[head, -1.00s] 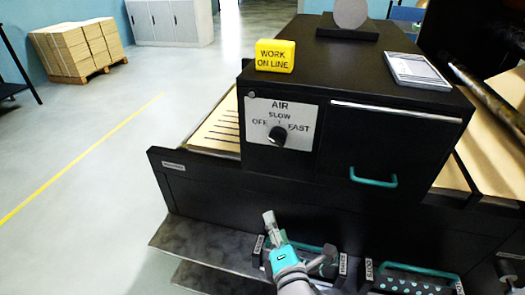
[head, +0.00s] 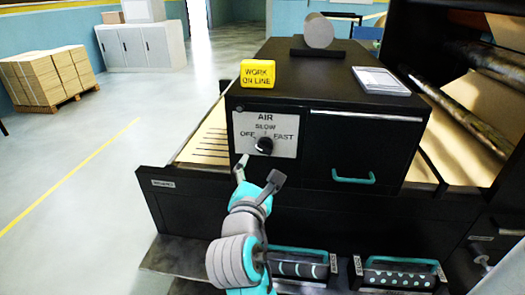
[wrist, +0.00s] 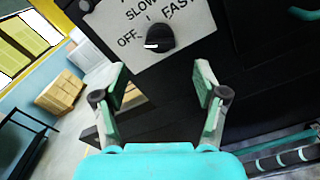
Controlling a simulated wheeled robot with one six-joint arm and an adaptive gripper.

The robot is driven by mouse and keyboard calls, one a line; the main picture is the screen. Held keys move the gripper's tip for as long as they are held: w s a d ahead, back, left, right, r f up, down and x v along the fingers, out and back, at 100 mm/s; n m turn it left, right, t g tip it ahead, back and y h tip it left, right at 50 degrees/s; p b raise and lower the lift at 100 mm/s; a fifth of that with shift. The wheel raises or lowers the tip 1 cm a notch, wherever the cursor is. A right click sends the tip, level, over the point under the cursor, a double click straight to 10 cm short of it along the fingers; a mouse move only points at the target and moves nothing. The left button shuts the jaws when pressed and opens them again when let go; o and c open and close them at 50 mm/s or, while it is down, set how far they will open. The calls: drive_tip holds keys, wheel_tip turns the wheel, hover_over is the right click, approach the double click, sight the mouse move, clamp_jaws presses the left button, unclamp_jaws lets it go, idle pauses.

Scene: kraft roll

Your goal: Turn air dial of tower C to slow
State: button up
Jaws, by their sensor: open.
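The air dial (head: 264,146) is a black round knob on a white panel (head: 243,134) marked AIR, OFF, SLOW and FAST, on the front of a black tower (head: 335,120). In the wrist view the dial (wrist: 159,38) shows a white mark on its left side, towards OFF. My gripper (head: 258,173) is open and empty, just below and in front of the panel. In the wrist view my gripper (wrist: 161,70) has its fingers spread, with the dial beyond and between them, apart from both. I cannot see a tower letter.
A teal handle (head: 353,180) is on the drawer front right of the panel. A yellow WORK ON LINE block (head: 257,73) and a white pad (head: 381,80) lie on top. Open floor (head: 60,210) lies to the left.

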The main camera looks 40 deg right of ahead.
sight(265, 152)
drive_tip(key=x, duration=0.9)
drive_tip(key=c, duration=1.1)
drive_tip(key=shift+c, duration=0.2)
drive_tip(key=shift+m, duration=0.4)
drive_tip(key=m, duration=0.5)
drive_tip(key=shift+f, duration=0.15)
drive_tip(key=m, duration=0.5)
drive_tip(key=shift+s+f+m, duration=0.1)
drive_tip(key=shift+f+m, duration=0.05)
drive_tip(key=shift+m, duration=0.25)
